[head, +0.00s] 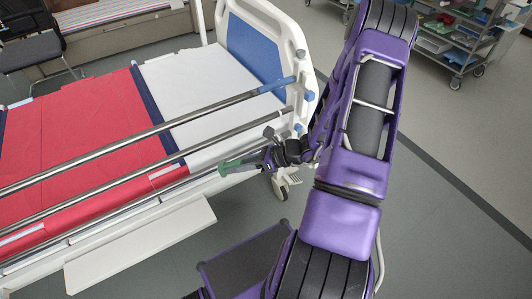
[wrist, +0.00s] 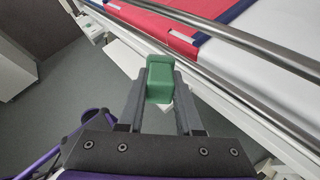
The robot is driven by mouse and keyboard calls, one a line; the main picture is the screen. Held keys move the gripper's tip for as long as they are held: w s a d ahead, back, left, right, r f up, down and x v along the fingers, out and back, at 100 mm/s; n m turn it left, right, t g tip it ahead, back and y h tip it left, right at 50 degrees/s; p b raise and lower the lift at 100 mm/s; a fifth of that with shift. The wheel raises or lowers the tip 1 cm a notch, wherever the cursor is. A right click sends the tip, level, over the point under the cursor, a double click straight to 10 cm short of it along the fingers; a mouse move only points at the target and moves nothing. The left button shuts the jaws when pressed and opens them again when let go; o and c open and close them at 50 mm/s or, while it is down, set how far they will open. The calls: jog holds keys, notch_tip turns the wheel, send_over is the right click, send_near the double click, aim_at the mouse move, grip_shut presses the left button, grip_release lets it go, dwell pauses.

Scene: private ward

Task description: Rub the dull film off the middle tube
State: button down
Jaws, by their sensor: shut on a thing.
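The bed's side rail has long metal tubes running along the near side of the bed. In the head view the top tube (head: 130,138) and the middle tube (head: 105,187) slant up to the right, with a lower tube below. Two tubes cross the right side of the wrist view. The middle tube looks grey and shiny; I cannot make out a film's edges. My gripper (wrist: 160,88) is shut on a green block (wrist: 160,78), which sticks out past the fingertips. In the head view the green block (head: 232,167) is near the rail's right part; contact with a tube cannot be told.
The bed has a red cover (head: 75,130) and a white end board (head: 305,45). A white ledge (head: 140,245) juts out below the rail. A chair (head: 32,50) stands at upper left and a loaded trolley (head: 455,40) at upper right. Open floor (head: 455,150) lies at right.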

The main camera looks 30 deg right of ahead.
jog(key=w+d+f+m+t+h, duration=0.1)
jog(key=d+f+m+t+h, duration=0.1)
jog(key=d+m+t+h, duration=0.7)
jog(key=w+d+n+g+y+b, duration=0.1)
jog(key=w+y, duration=0.2)
jog(key=w, duration=0.3)
jog(key=shift+w+d+n, duration=0.15)
jog(key=shift+n, duration=0.15)
jog(key=shift+w+r, duration=0.1)
jog(key=shift+w, duration=0.5)
jog(key=a+p, duration=0.4)
jog(key=a, duration=1)
jog(key=shift+s+a, duration=0.15)
jog(key=shift+s, duration=0.1)
dwell(0.9)
jog(key=d, duration=1.4)
jog(key=shift+w+d, duration=0.15)
jog(key=shift+w, duration=0.1)
dwell(0.8)
